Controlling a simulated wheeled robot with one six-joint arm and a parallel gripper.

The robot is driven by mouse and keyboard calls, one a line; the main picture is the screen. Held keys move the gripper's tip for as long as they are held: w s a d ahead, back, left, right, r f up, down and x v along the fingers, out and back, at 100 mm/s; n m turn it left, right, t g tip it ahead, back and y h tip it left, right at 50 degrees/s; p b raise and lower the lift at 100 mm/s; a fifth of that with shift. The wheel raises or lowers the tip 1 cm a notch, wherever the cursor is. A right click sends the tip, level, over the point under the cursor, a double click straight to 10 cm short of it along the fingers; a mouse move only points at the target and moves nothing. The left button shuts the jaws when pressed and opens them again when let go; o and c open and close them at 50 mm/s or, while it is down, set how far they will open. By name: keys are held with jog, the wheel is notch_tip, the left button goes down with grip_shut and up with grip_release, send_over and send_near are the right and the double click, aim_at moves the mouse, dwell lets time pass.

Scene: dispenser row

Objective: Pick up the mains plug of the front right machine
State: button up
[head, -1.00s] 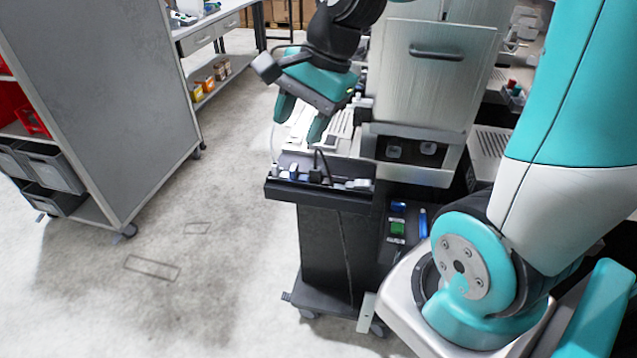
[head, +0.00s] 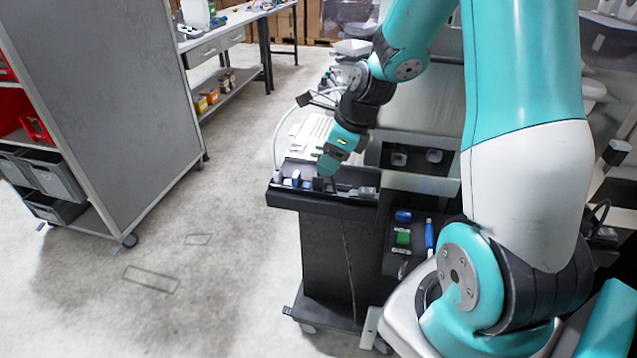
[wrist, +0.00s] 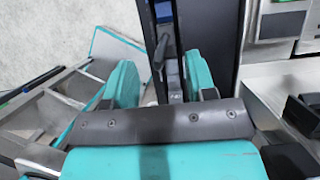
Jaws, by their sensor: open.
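My gripper (head: 331,164) is low over the dark tray (head: 345,207) on top of the black cart, its fingers pointing down. In the wrist view its two teal fingers (wrist: 160,62) stand apart, open. A small black plug with a dark lead (wrist: 160,50) shows between them, apart from both fingers as far as I can tell. In the head view the black plug (head: 319,184) sits in the tray just under the fingertips and is partly hidden by them. I cannot tell how deep the fingers reach around it.
Blue and white pieces (head: 296,178) lie in the tray beside the plug. The machine's pale front (head: 420,105) rises close behind my gripper. A grey shelf cabinet (head: 120,100) stands at the left, with open floor (head: 215,240) between it and the cart.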

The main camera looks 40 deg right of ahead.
aim_at(319, 175)
jog(key=x, duration=0.6)
jog(key=shift+w+d+f+p, duration=0.15)
jog(key=shift+w+p, duration=0.25)
jog(key=shift+w, duration=0.1)
grip_shut()
